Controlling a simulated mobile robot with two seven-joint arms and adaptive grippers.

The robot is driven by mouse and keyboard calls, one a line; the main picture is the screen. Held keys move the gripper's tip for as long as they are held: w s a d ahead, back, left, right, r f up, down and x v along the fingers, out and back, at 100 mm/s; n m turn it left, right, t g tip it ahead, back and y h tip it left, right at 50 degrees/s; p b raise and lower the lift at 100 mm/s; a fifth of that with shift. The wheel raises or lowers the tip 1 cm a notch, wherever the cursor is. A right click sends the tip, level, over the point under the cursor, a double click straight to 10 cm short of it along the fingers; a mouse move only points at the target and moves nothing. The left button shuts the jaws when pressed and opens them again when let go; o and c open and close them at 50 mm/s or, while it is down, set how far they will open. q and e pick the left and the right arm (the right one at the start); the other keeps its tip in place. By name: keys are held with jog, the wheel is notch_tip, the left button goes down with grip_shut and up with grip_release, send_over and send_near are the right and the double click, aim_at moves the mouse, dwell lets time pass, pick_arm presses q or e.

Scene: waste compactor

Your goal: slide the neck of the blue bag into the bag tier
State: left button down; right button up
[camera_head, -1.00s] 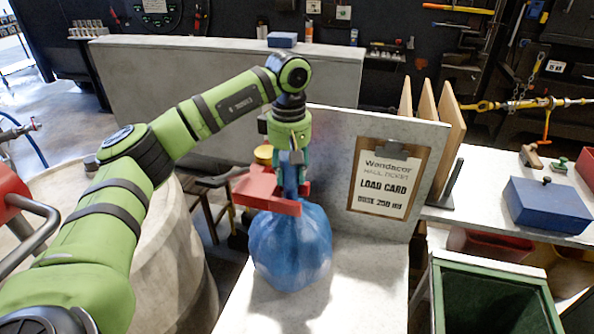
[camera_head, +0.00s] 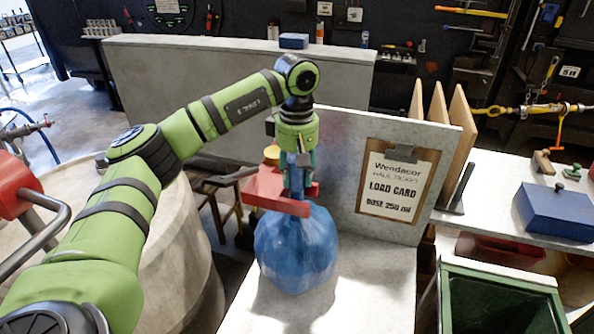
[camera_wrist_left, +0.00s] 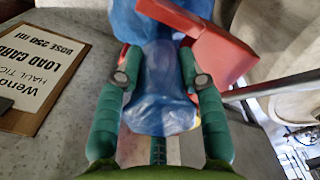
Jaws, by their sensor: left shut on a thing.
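The blue bag (camera_head: 296,250) rests on the grey worktop, its body below the red bag tier (camera_head: 277,203). My left gripper (camera_head: 299,188) points down from above and is shut on the bag's gathered neck. In the left wrist view the neck (camera_wrist_left: 165,85) is between the two green fingers (camera_wrist_left: 158,78). The red tier (camera_wrist_left: 226,55) is close beside the right finger there, and one red arm crosses in front of the bag's body. The fingers partly hide the neck in the head view; I cannot tell how deep it sits in the tier's slot. My right gripper is out of view.
A grey upright panel with a load card (camera_head: 398,187) stands right of the bag. A green bin (camera_head: 497,300) is at the lower right, with a blue box (camera_head: 558,210) on the bench behind. A large pale drum (camera_head: 165,250) stands left.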

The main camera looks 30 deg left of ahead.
pick_arm(q)
jog(key=shift+c, duration=0.4)
grip_release()
jog(key=shift+s+f, duration=0.1)
jog(key=shift+r, duration=0.2)
jog(key=shift+r+p, duration=3.1)
jog(key=shift+r, duration=0.85)
jog(key=shift+f, duration=0.1)
